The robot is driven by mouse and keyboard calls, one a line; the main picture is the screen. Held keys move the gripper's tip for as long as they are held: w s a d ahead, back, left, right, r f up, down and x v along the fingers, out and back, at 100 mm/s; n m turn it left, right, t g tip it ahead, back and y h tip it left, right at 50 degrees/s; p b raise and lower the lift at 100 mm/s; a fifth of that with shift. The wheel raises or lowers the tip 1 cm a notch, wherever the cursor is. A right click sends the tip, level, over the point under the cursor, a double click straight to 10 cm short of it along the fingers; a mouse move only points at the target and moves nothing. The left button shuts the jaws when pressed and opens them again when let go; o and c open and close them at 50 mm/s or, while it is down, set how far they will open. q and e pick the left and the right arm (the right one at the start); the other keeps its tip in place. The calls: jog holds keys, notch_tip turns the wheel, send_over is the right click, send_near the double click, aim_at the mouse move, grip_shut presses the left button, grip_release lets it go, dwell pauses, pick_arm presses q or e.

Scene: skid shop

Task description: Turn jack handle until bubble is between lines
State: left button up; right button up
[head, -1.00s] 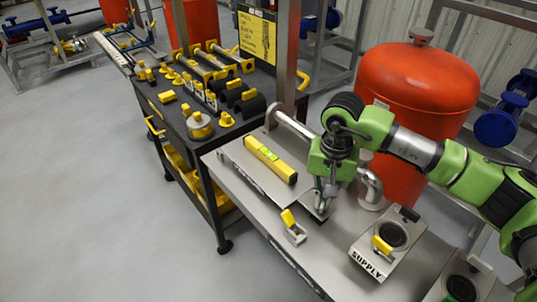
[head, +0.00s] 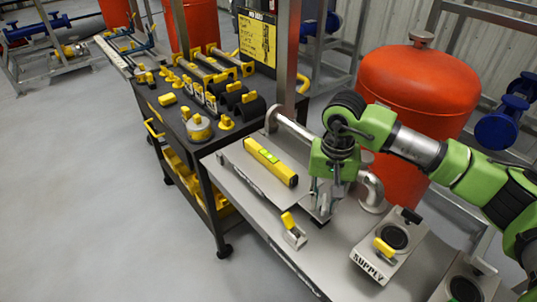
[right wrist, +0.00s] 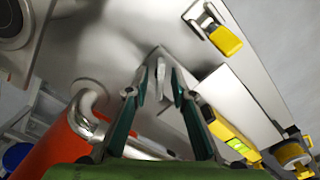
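A yellow spirit level (head: 258,152) with a green vial lies on a flat metal plate on the steel bench. The bubble is too small to read against its lines. The level also shows in the right wrist view (right wrist: 214,122). My right gripper (head: 325,204) points down at the plate's near right corner, beside the level. In the right wrist view its fingers (right wrist: 160,82) stand apart on either side of a small upright metal piece (right wrist: 162,77), perhaps the jack handle. I cannot tell whether they touch it. My left gripper is out of view.
A yellow-handled metal latch (head: 293,232) sits at the bench's front edge. A valve block marked SUPPLY (head: 372,263) stands to the right. A bent steel pipe (head: 373,188) and red tank (head: 418,85) are close behind my gripper. A black tool cart (head: 205,150) adjoins at left.

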jog(key=shift+r+p, duration=1.35)
jog(key=shift+r, duration=2.15)
jog(key=shift+m+b, duration=0.3)
jog(key=shift+m, duration=0.4)
jog(key=m, duration=0.3)
jog(key=shift+r+m+b, duration=0.2)
jog(key=shift+m+b, duration=0.1)
jog(key=shift+b, duration=0.1)
jog(key=shift+r+m, duration=0.2)
jog(key=shift+m, duration=0.7)
jog(key=m, duration=0.4)
jog(key=shift+r+m+b, duration=0.3)
jog(key=shift+r+b, duration=0.05)
